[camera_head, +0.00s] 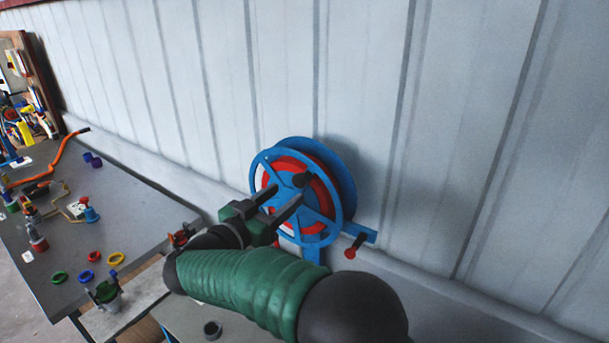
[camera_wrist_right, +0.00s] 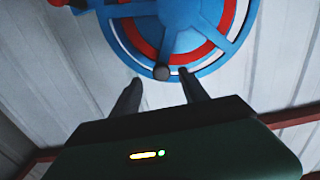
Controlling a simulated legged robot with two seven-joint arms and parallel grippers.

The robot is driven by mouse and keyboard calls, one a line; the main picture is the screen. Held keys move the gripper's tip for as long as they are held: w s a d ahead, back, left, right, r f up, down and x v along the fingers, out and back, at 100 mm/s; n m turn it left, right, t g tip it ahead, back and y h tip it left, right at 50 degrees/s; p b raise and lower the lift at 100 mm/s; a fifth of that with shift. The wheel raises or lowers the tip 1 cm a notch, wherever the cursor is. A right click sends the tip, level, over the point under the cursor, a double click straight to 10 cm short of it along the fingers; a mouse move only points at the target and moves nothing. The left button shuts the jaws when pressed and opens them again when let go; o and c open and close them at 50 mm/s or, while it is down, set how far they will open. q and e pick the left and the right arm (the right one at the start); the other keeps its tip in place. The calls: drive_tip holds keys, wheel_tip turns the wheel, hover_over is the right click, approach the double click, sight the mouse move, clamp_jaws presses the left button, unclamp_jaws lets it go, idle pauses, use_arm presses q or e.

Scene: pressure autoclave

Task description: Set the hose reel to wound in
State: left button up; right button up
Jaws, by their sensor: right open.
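The hose reel (camera_head: 341,175) is a blue spoked wheel with a red hose ring inside, standing in front of the pale wall. A black knob (camera_head: 301,180) sticks out from its face; in the right wrist view the knob (camera_wrist_right: 161,72) shows just ahead of and between the fingertips. My right gripper (camera_head: 284,197) is open in front of the reel, its two dark fingers pointing at the knob. In the right wrist view the open gripper (camera_wrist_right: 158,82) holds nothing. I cannot tell whether the fingertips touch the knob. My left gripper is not in view.
A red-ended handle (camera_head: 356,245) projects from the reel's blue base at the right. A grey table (camera_head: 120,215) at the left carries coloured rings, fittings and an orange bent bar (camera_head: 50,160). The panelled wall (camera_head: 480,110) stands close behind the reel.

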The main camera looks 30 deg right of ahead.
sight(297, 184)
drive_tip(key=w+d, duration=0.1)
drive_tip(key=w+d+r+p, duration=0.1)
drive_tip(key=d, duration=0.1)
drive_tip(key=shift+w, duration=0.2)
drive_tip(key=d, duration=0.4)
drive_tip(key=shift+w+d+f+p, duration=0.1)
drive_tip(key=shift+w+f+p, duration=0.2)
drive_tip(key=shift+f, duration=0.05)
drive_tip(key=shift+s+d, duration=0.1)
drive_tip(key=shift+d, duration=0.05)
drive_tip(key=shift+s+r, duration=0.1)
drive_tip(key=shift+w+a, duration=0.35)
drive_tip(key=shift+a, duration=0.1)
drive_tip(key=c, duration=0.7)
drive_tip(key=shift+s+d, duration=0.1)
clamp_jaws()
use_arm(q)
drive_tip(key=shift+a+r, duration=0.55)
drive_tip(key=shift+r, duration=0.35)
use_arm(e)
drive_tip(key=shift+f, duration=0.2)
